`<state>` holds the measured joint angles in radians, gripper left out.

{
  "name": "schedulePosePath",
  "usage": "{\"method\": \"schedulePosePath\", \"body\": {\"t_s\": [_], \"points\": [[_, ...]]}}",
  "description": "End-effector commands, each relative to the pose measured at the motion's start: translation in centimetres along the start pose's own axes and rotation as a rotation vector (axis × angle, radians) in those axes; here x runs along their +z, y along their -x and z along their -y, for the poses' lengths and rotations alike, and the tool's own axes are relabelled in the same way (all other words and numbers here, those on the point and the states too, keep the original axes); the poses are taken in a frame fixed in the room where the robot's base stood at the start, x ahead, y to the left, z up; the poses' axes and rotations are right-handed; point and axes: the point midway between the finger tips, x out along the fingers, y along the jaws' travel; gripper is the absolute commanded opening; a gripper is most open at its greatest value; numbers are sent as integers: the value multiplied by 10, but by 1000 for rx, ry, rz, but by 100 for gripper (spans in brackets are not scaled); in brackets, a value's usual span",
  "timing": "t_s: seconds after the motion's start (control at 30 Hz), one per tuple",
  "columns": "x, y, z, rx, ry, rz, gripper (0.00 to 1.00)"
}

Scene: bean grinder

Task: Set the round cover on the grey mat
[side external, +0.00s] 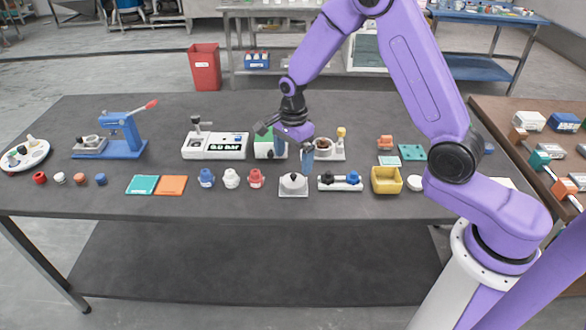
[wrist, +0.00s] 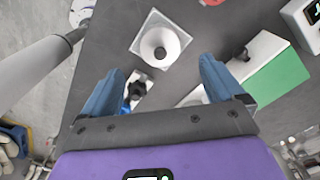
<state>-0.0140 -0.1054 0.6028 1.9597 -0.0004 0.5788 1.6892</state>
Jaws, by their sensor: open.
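The round cover (side external: 293,183) is a pale, low dome with a small dark knob. It sits on the square grey mat (side external: 284,194) near the front middle of the table. In the wrist view the cover (wrist: 161,46) shows as a pale round shape on the square mat (wrist: 180,20), beyond my fingertips. My gripper (side external: 294,151) is open and empty, with its two blue fingers above and slightly behind the cover. In the wrist view my gripper (wrist: 164,72) has its fingers wide apart, and nothing is between the tips except the table scene below.
A white base with blue and black knobs (side external: 340,183) stands just right of the mat. A red cup (side external: 256,178) stands to its left. A yellow bin (side external: 386,180) is further right.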

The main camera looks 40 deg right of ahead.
Motion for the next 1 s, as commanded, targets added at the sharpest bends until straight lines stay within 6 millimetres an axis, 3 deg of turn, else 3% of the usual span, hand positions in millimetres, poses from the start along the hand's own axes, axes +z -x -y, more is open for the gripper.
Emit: {"method": "schedulePosePath", "body": {"t_s": [0.23, 0.63, 0.77, 1.0], "points": [[0, 38, 1, -4, -1, 0, 95], [2, 52, -2, 0, 27, 0, 95], [13, 61, -13, -4, 168, 0, 95], [38, 86, -57, -10, 628, 1, 95]]}}
